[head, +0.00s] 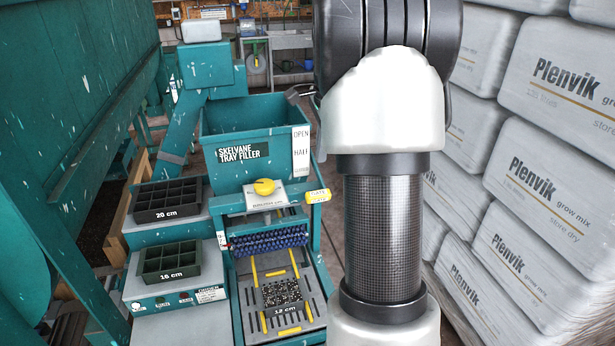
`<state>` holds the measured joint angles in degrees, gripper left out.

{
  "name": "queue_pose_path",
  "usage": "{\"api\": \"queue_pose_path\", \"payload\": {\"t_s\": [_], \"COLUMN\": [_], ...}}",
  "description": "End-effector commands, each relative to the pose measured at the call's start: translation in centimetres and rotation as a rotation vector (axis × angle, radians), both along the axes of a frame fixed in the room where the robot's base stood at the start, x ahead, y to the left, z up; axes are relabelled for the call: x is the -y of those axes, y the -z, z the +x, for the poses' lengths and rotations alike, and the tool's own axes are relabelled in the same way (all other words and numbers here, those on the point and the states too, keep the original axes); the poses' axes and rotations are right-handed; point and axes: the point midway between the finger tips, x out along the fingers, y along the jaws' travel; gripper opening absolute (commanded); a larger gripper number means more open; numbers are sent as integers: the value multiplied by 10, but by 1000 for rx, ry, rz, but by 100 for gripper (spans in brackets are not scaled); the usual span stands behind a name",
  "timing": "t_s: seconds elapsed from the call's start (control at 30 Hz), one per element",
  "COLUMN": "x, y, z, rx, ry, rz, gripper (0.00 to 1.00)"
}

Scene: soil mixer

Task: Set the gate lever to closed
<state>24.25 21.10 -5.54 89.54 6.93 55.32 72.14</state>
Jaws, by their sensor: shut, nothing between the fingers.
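The gate lever seems to be the yellow grip (317,196) with dark lettering, low at the right side of the teal tray filler (229,154). Its arm is mostly hidden. A white scale (301,152) on the hopper's right edge reads OPEN at the top and HALF in the middle. The lowest word is too small to read surely. The yellow grip sits below this scale. My arm stands large in front, right of the machine, and I cannot make out my gripper. A dark grey piece (297,93) shows beside my arm above the hopper; I cannot tell what it is.
A yellow knob (264,186) sits on a plate below the hopper. A filled tray (282,293) lies on the slotted bed. Empty trays (168,199) (167,261) stand at the left. Stacked Plenvik bags (555,190) wall off the right side.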

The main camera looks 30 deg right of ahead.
Motion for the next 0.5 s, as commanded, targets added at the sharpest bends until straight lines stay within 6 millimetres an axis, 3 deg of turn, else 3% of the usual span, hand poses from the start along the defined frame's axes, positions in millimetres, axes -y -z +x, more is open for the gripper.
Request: {"api": "queue_pose_path", "payload": {"t_s": [0.23, 0.5], "x": [2, 5], "y": [22, 78], "z": [5, 19], "rx": [-3, -4], "ry": [1, 1], "rz": [1, 2], "gripper": [0, 0]}}
